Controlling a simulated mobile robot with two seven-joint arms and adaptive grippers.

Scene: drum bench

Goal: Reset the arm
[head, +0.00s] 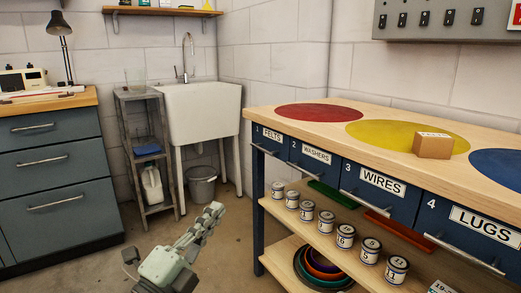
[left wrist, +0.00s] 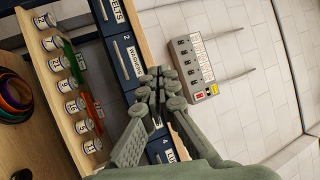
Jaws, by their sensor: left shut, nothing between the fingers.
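My left gripper (head: 214,213) is in the lower middle of the head view, in front of the bench's left end and apart from it. Its fingers are shut with nothing between them and point up and to the right. In the left wrist view the closed fingers (left wrist: 160,82) cover part of the drawer fronts. My right gripper is in neither view.
The wooden bench (head: 270,117) has labelled drawers, coloured circles and a small cardboard box (head: 433,145). Several cans (head: 346,236) stand on its shelf, with nested bowls (head: 322,268) below. A sink (head: 200,110) and grey bucket (head: 201,186) are behind. Floor left of the bench is clear.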

